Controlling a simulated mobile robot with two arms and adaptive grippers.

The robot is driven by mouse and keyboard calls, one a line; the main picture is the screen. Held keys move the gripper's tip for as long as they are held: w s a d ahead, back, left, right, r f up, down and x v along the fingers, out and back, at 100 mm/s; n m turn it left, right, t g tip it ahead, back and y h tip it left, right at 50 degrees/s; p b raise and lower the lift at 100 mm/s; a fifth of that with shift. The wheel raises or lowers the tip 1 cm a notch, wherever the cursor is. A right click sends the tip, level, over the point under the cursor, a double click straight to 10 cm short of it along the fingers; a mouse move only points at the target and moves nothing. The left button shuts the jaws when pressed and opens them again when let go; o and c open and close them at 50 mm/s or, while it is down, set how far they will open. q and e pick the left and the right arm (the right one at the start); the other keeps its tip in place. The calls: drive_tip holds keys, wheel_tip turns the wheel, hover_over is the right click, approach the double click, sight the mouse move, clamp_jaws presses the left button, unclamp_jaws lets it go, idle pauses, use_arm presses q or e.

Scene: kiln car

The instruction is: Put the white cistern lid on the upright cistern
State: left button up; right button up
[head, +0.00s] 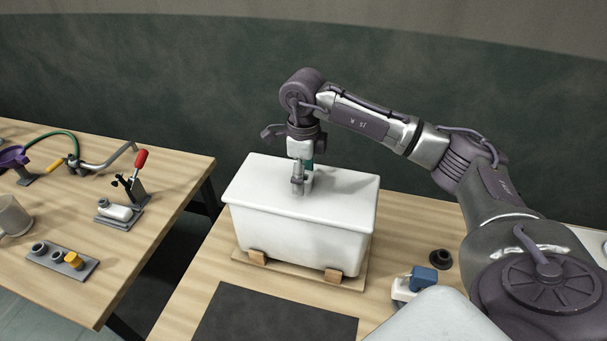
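The white cistern (290,236) stands upright on wooden blocks on a thin board on the wooden table. The white lid (262,186) lies flat across its top, its edge slightly overhanging the walls. I see no clear gap between lid and cistern. My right gripper (302,188) reaches in from the right and points down at the middle of the lid, its tips at or just above the surface. Whether its fingers are closed on something there is too small to tell. My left gripper is not in view.
A dark mat (275,316) lies in front of the cistern. A blue and white item (416,281) and a black round piece (441,259) are to the right. A separate left table (120,255) holds a red-handled clamp (138,172), a mug (14,217) and a fittings plate (62,262).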

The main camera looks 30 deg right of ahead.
drive_tip(key=shift+r, duration=0.1)
wheel_tip(320, 180, up, 8)
drive_tip(key=p, duration=0.5)
idle(1.2)
wheel_tip(320, 180, up, 12)
idle(0.7)
